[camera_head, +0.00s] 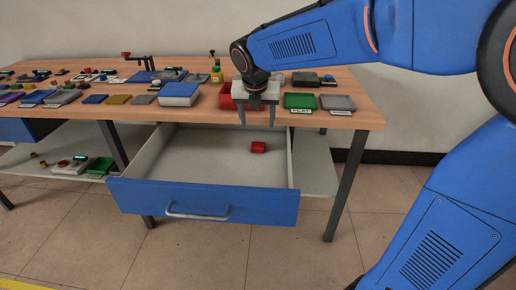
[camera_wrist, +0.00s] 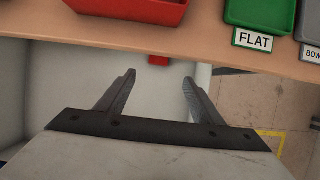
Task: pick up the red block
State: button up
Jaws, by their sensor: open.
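The red block (camera_head: 258,147) lies inside an open drawer (camera_head: 225,170), toward its right side. In the wrist view the red block (camera_wrist: 158,60) shows only in part, below the table edge and beyond my fingertips. My gripper (camera_head: 257,123) is open and empty, with its fingers pointing down. It is above the drawer, in front of the table edge, higher than the block and apart from it. In the wrist view my gripper's two fingers (camera_wrist: 159,75) are spread, with the drawer floor visible between them.
A red tray (camera_head: 228,97), a green tray (camera_head: 300,101) labelled FLAT and a grey tray (camera_head: 337,103) stand along the table's front edge (camera_head: 365,117). A blue box (camera_head: 180,94) and many small parts cover the table to the left. The drawer floor around the block is clear.

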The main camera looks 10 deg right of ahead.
send_over(258, 144)
jog(key=s, duration=0.3)
jog(key=f, duration=0.9)
jog(key=shift+s+a+f, duration=0.15)
jog(key=shift+s+a, duration=0.05)
jog(key=shift+a, duration=0.15)
jog(key=shift+w+x, duration=0.2)
jog(key=shift+x, duration=1.1)
jog(key=shift+w+x, duration=0.15)
jog(key=shift+x, duration=1.2)
jog(key=c, duration=1.2)
